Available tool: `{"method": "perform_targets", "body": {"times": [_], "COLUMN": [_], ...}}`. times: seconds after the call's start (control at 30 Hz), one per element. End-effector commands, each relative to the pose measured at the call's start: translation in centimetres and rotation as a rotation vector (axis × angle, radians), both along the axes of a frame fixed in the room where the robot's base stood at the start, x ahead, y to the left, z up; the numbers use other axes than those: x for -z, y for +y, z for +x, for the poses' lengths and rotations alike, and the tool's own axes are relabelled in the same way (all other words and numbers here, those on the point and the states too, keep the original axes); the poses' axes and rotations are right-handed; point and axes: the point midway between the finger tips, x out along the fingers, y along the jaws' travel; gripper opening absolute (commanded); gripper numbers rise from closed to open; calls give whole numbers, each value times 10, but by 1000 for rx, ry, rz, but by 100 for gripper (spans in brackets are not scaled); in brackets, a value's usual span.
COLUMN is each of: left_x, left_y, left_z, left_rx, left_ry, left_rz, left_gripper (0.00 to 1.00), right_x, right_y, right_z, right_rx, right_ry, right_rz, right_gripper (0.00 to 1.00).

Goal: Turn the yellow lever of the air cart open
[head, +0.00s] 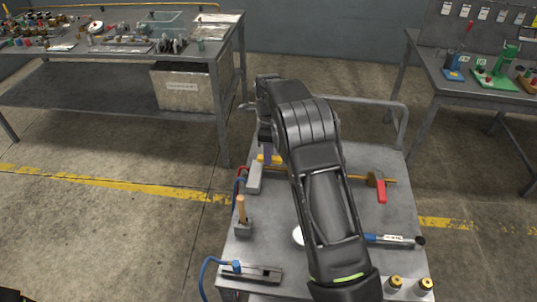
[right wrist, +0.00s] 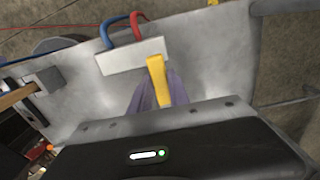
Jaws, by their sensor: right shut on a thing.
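The yellow lever (head: 270,159) shows at the far left part of the cart top (head: 343,190), partly hidden by my right arm. In the right wrist view the yellow lever (right wrist: 158,78) slants down from the end of a pale block (right wrist: 133,56) with a blue and a red hose. The block also shows in the head view (head: 254,177). My right gripper (head: 266,152) points down at the lever. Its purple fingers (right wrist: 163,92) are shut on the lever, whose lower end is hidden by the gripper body.
A red-handled valve (head: 380,188) sits on a brass pipe right of my arm. Workbenches stand back left (head: 227,58) and right (head: 427,60).

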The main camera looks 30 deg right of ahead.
Motion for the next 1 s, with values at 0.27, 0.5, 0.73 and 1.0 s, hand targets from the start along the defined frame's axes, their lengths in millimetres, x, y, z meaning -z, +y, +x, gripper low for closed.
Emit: {"method": "perform_targets", "body": {"times": [0.27,0.5,0.73,1.0], "left_x": [0,0,0,4], "left_y": [0,0,0,0], "left_z": [0,0,0,0], "left_rx": [0,0,0,1], "left_ry": [0,0,0,-1], "left_rz": [0,0,0,-1], "left_gripper": [44,44,44,44], "right_x": [-1,-1,0,-17], "right_y": [-2,-1,-1,-1], "right_z": [1,1,0,1], "right_rx": [6,4,3,2], "right_ry": [-6,-4,-3,-6], "right_rz": [-2,-1,-1,-1], "right_gripper": [0,41,44,44]}}
